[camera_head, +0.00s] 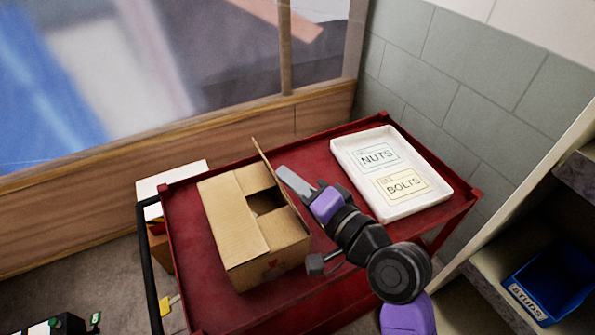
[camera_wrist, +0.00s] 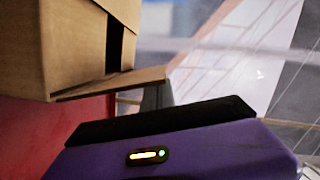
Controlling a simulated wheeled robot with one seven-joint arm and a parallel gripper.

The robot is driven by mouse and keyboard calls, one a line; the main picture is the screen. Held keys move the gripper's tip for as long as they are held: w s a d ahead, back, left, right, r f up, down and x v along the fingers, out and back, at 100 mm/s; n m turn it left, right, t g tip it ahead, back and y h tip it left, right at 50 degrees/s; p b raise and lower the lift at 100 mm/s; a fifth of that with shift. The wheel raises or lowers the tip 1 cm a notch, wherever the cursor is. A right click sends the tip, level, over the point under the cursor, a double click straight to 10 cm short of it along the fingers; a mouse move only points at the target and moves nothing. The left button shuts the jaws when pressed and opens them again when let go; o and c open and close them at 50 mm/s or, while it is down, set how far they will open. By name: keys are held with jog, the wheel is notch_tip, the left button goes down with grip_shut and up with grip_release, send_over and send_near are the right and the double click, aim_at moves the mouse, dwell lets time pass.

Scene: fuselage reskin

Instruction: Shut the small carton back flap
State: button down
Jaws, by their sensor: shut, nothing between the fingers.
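The small cardboard carton (camera_head: 243,245) sits on the red cart. Its left flap (camera_head: 230,215) and two end flaps lie folded over the top, with a dark gap (camera_head: 264,201) between them. One flap (camera_head: 267,162) on the right side stands up, seen nearly edge-on. I cannot tell for sure which flap is the back one. My gripper (camera_head: 283,173) is shut and empty, just right of the raised flap; contact is unclear. In the wrist view the carton (camera_wrist: 60,45) fills the upper left, with a flap (camera_wrist: 110,84) sticking out above my purple gripper body.
A white tray (camera_head: 370,185) with NUTS and BOLTS labels stands on the cart's (camera_head: 190,255) right end. The cart's black handle (camera_head: 147,265) is at left. A blue bin (camera_head: 548,280) sits on a shelf at lower right. A wall and a window stand behind.

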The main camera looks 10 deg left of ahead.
jog(key=a+n, duration=0.1)
jog(key=s+a+n+h+p, duration=0.1)
jog(key=n, duration=0.1)
jog(key=shift+s+f, duration=0.2)
jog(key=a+n, duration=0.1)
jog(key=s+f+n+h, duration=0.1)
jog(key=n, duration=0.1)
jog(key=a+f+n, duration=0.1)
jog(key=n, duration=0.1)
jog(key=shift+s+a+f+h+p, duration=0.25)
jog(key=shift+s+a+h+p, duration=0.05)
jog(key=shift+s+h, duration=0.1)
jog(key=shift+s+a+f+n+t+h, duration=0.15)
jog(key=shift+a+f+n+t+h, duration=0.15)
jog(key=shift+f+n, duration=0.45)
jog(key=shift+s+a+f+n+t+h, duration=0.1)
jog(key=shift+a+f+n+t+h, duration=0.2)
jog(key=shift+n, duration=0.75)
jog(key=shift+d+f, duration=0.1)
jog(key=shift+d, duration=0.05)
